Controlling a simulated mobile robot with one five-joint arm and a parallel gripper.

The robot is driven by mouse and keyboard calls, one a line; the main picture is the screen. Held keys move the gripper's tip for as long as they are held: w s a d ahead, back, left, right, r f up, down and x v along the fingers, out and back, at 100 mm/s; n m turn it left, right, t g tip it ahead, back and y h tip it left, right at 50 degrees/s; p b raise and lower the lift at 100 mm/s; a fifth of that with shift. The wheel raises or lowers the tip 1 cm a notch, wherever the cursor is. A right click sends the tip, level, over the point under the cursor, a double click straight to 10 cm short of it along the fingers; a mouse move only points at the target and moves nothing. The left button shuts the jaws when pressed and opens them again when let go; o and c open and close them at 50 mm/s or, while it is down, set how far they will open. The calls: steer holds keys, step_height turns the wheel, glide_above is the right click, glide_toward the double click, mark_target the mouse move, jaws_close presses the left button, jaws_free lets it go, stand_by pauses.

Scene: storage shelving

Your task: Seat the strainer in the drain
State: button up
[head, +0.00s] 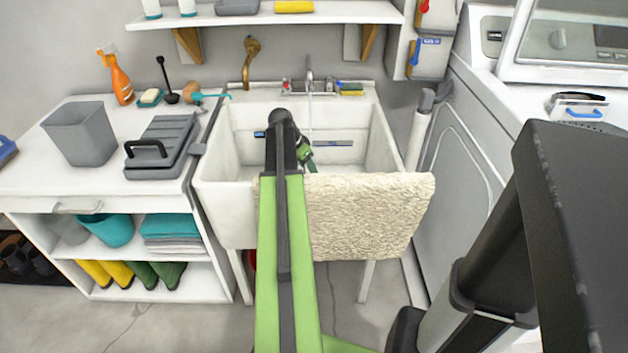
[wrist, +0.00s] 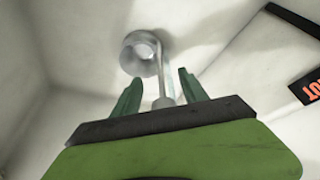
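My gripper (head: 306,157) reaches down into the white sink (head: 213,188) in the head view. In the wrist view its two green fingers (wrist: 160,82) stand apart, with gaps to a thin pale stem (wrist: 161,75) seen between them. The stem runs from near a round grey metal piece (wrist: 135,52) to a wider grey end close to the palm. The round piece lies beyond the fingertips, against the sink's pale surface. I cannot tell whether it is the drain or the strainer, or whether the stem belongs to it. In the head view my arm hides part of the basin.
A tap (head: 309,78) with a thin pale stream stands at the sink's back. A beige towel (head: 368,212) hangs over the front rim. A worktop with a grey bin (head: 79,134) stands left, a white machine (head: 463,165) right. A dark lettered strip (wrist: 295,22) shows inside the basin.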

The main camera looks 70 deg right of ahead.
steer(key=p+v, duration=1.6)
steer(key=v, duration=0.1)
steer(key=shift+r, duration=0.25)
steer(key=shift+r, duration=0.1)
